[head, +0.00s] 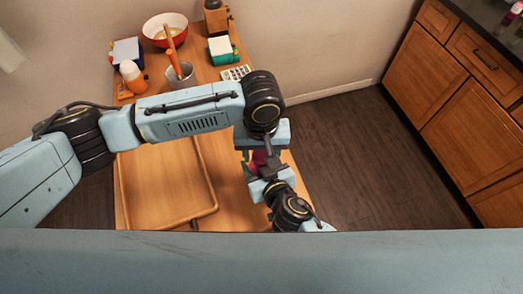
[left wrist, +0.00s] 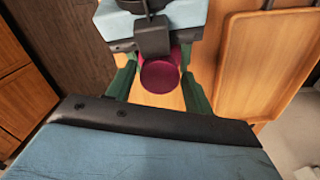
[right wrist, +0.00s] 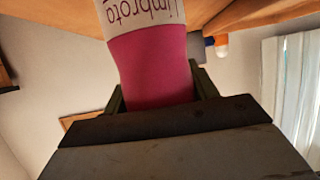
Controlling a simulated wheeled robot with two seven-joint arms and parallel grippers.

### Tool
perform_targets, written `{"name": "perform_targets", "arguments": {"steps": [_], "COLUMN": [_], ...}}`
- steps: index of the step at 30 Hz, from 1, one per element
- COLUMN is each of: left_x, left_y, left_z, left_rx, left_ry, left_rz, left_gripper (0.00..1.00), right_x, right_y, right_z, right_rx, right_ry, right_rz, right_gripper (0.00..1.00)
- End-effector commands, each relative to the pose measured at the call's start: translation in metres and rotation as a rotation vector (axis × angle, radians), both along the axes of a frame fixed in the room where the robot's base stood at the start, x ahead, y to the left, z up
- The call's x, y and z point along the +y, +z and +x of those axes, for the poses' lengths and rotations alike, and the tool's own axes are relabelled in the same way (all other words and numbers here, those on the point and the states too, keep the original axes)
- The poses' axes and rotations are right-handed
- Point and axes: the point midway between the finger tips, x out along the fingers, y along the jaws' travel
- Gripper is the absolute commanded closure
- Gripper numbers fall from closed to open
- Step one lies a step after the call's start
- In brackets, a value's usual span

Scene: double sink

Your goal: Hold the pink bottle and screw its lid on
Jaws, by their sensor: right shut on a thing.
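The pink bottle (head: 258,163) is mostly hidden between my two grippers over the table's right edge. In the right wrist view, the pink bottle (right wrist: 150,65) has a white label with dark writing, upside down in the picture. My right gripper (right wrist: 160,88) is shut on its pink part. My left gripper (left wrist: 160,75) points down from above, its green fingers open on either side of a round dark-pink top (left wrist: 160,77). I cannot tell whether this top is the lid or the bottle itself. No separate lid is visible.
A wooden tray (head: 207,180) lies on the table left of the grippers. Behind stand a red-rimmed bowl (head: 147,39), a grey pot (head: 181,82), a white-and-orange bottle (head: 131,74) and a calculator-like pad (head: 234,73). Wooden cabinets (head: 465,95) stand at right, across open floor.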

Motion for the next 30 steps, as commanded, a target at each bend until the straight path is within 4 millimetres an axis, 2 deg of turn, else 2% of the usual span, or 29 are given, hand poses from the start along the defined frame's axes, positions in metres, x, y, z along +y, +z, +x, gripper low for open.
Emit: {"name": "perform_targets", "arguments": {"steps": [2, 10, 21, 30], "left_x": [0.0, 0.0, 0.0, 0.0], "left_y": [0.0, 0.001, 0.042, 0.045], "left_z": [0.0, 0.0, 0.0, 0.0], "left_rx": [0.0, 0.0, -0.001, 0.0], "left_ry": [0.001, 0.001, 0.002, 0.002], "left_rz": [0.0, 0.0, -0.002, 0.0], "left_gripper": [0.38, 0.38, 0.38, 0.38], "right_x": [-0.001, -0.001, -0.001, -0.001], "right_y": [-0.002, -0.002, -0.002, -0.002], "right_z": [-0.001, -0.001, -0.001, -0.001], "right_rx": [0.004, 0.003, 0.003, 0.003], "right_ry": [-0.001, -0.001, -0.001, -0.001], "right_rz": [-0.002, -0.003, -0.003, -0.003], "right_gripper": [1.0, 1.0, 1.0, 1.0]}}
